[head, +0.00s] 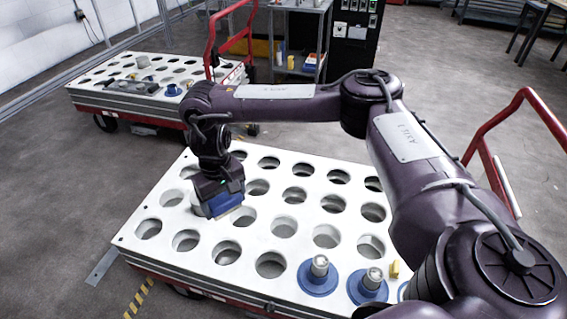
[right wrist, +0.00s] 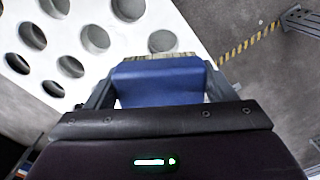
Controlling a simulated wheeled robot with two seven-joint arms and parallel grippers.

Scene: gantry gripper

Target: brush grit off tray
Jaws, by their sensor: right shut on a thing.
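The white tray (head: 290,258) with rows of round holes sits on a red cart in the head view. It also shows in the right wrist view (right wrist: 112,61). My right gripper (head: 217,192) is over the left part of the tray, pointing down. It is shut on a blue brush (head: 223,206), whose blue body (right wrist: 160,80) sits between the fingers in the right wrist view. Pale bristles (right wrist: 158,56) show at its far edge. The brush is at or just above the tray surface; contact cannot be told. No grit can be made out. My left gripper is not in view.
Blue-based pieces with metal tops (head: 319,275) stand at the tray's front right, beside a small yellow block (head: 394,269). A second holed tray cart (head: 95,88) stands at back left. A red handle (head: 535,100) rises at right. My right arm spans above the tray.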

